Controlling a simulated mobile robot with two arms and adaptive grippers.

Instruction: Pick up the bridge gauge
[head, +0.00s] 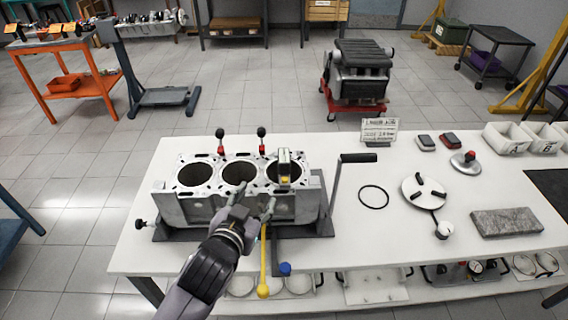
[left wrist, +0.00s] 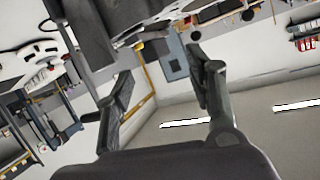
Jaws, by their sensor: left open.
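A small upright device with a grey-green body and a yellow lower part, which looks like the bridge gauge (head: 285,168), stands at the right-hand bore on top of the grey engine block (head: 172,211). My left gripper (head: 253,202) is in front of the block, to the left of the device and nearer to me, apart from it. Its fingers are spread and empty in the left wrist view (left wrist: 160,64). I cannot pick out the device for sure in the left wrist view. My right gripper is out of view.
A yellow rod (head: 263,270) hangs by the front edge. A black ring (head: 374,197), a round plate (head: 414,198) and a stone block (head: 506,222) lie on the white bench (head: 345,245).

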